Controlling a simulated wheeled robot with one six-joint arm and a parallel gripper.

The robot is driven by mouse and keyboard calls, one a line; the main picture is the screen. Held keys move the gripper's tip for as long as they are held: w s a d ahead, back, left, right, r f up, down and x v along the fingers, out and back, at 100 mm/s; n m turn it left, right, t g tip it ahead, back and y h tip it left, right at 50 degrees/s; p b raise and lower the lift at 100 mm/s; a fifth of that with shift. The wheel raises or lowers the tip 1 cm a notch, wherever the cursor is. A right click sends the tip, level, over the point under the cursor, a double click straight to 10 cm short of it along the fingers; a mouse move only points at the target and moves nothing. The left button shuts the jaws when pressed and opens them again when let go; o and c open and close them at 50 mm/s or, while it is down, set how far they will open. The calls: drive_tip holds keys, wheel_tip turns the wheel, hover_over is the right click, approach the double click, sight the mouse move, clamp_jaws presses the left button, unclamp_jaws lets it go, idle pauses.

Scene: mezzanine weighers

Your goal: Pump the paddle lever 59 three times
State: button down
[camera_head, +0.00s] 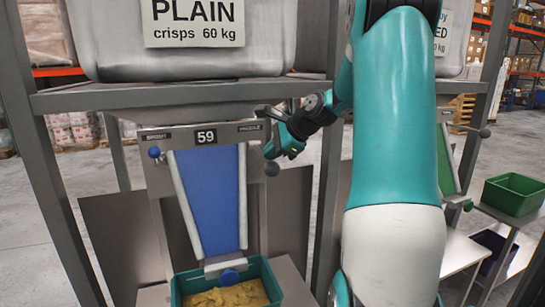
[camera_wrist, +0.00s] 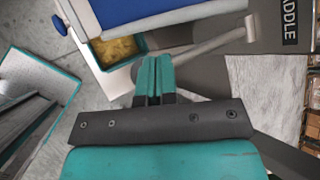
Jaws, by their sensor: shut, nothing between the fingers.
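Station 59 carries a number plate (camera_head: 206,137) above a blue chute (camera_head: 212,195). The paddle lever ends in a dark grey ball (camera_head: 272,169) to the right of the chute. In the wrist view the lever's pale rod (camera_wrist: 212,46) slants from near the PADDLE label (camera_wrist: 289,20) towards my fingers. My gripper (camera_head: 270,151) is beside the lever, just above its ball in the head view. In the wrist view the teal fingers (camera_wrist: 154,72) are shut and empty. Whether they touch the lever cannot be told.
A blue knob (camera_head: 154,152) is at the panel's left. A teal bin (camera_head: 176,292) of crisps stands below. A steel post (camera_head: 326,190) stands close right of the lever. A green crate (camera_head: 512,193) is at far right.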

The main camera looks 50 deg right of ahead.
sight(277, 167)
drive_tip(key=shift+f+b, duration=1.45)
drive_tip(key=shift+f, duration=1.45)
idle(1.9)
drive_tip(key=shift+r, duration=0.1)
idle(0.4)
drive_tip(key=shift+r+p, duration=4.3)
drive_tip(key=shift+p, duration=0.25)
wheel_tip(277, 167, up, 5)
drive_tip(key=p, duration=0.5)
